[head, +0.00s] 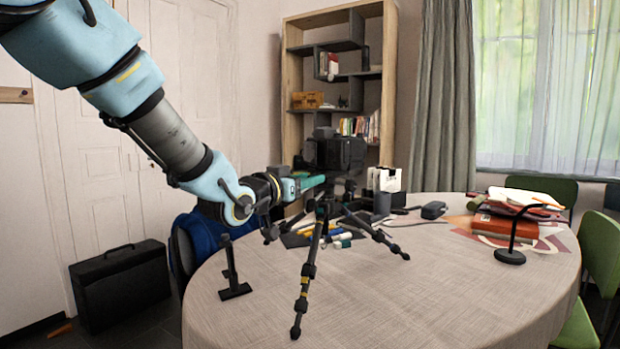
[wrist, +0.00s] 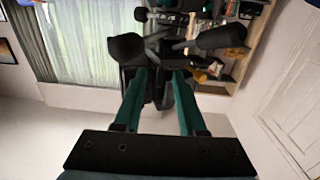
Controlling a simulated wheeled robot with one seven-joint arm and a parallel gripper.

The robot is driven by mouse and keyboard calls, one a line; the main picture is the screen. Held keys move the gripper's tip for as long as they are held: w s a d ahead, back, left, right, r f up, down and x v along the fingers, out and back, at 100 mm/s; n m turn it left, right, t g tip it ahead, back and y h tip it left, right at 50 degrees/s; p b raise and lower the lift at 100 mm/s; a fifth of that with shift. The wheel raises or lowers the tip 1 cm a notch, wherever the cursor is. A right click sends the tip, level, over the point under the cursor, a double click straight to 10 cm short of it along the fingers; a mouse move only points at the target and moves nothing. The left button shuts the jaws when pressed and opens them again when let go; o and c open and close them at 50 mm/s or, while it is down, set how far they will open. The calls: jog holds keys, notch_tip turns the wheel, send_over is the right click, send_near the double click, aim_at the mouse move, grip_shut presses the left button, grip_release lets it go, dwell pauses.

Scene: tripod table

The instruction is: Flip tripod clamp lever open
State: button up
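A black tripod (head: 320,215) stands with spread legs on the table, with a black camera (head: 335,152) mounted on top. My gripper (head: 318,181), with green fingers, reaches in from the left at the tripod head, just below the camera. In the wrist view, my gripper (wrist: 159,74) has its fingers apart, with dark tripod-head parts (wrist: 160,92) showing between and beyond them. Contact cannot be told. A rounded black knob (wrist: 125,47) and a black handle (wrist: 222,36) stick out on either side. Which part is the clamp lever is not clear.
The round table (head: 420,290) has free room at the front. A small black stand (head: 234,275) is at left and a black lamp-like stand (head: 511,252) at right. Books (head: 505,228), a white box (head: 385,180) and pens lie behind. A bookshelf (head: 298,100) stands at the back.

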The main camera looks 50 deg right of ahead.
jog(key=shift+w+d, duration=0.1)
jog(key=shift+d, duration=0.45)
grip_shut()
